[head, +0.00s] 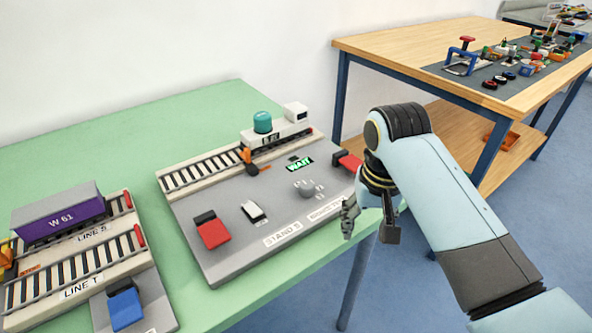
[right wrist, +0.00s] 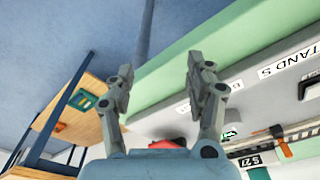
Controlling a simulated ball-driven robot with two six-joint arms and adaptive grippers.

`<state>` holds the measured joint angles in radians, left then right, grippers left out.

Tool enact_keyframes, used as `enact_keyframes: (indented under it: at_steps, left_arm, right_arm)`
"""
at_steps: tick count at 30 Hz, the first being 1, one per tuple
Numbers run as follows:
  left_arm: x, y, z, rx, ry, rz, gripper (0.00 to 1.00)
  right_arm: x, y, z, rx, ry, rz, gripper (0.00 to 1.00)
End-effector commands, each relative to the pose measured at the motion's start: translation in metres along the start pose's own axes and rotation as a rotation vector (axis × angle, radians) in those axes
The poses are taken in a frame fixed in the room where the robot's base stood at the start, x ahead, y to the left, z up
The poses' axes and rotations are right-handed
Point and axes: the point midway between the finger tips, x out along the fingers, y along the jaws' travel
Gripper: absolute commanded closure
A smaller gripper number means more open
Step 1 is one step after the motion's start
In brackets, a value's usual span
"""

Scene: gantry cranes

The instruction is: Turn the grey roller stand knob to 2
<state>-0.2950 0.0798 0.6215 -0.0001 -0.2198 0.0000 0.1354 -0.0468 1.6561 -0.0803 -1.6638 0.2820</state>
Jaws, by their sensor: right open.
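The grey roller stand knob (head: 304,187) sits on the grey board (head: 232,262), near its right end, with small pale marks beside it. Its pointer and the numbers are too small to read. My right gripper (head: 349,216) is at the board's front right edge, to the right of the knob and apart from it. In the right wrist view its two fingers (right wrist: 159,68) are spread with nothing between them. I cannot make out the knob in that view. My left gripper is not in view.
A lit green WAIT display (head: 299,164) is behind the knob. A red block (head: 348,161) is at the board's right end, and a red switch (head: 212,231) and a white switch (head: 254,212) are to the left. A wagon with a teal tank (head: 262,122) stands on the rear track.

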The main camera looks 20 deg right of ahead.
Motion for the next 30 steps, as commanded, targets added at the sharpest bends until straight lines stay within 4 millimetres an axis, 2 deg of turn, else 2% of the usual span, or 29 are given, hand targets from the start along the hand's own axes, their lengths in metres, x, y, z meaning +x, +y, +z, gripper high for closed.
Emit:
enact_keyframes:
  at_steps: [3,8,15,19,23,30]
  left_arm:
    - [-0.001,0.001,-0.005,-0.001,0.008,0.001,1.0]
    - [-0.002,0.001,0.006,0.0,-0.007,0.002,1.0]
    - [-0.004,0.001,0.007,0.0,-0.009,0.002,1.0]
    - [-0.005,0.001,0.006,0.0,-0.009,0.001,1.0]
    - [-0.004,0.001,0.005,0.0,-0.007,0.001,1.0]
    - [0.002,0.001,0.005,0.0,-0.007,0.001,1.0]
  right_arm:
    - [-0.011,-0.016,-0.021,0.027,-0.015,-0.005,0.45]
    - [-0.031,-0.042,-0.051,0.068,-0.045,-0.009,0.45]
    - [-0.078,-0.086,-0.095,0.124,-0.096,-0.002,0.45]
    - [-0.098,-0.101,-0.108,0.141,-0.116,0.007,0.45]
    - [-0.094,-0.103,-0.109,0.146,-0.123,0.012,0.45]
    - [-0.049,-0.102,-0.103,0.147,-0.123,0.013,0.45]
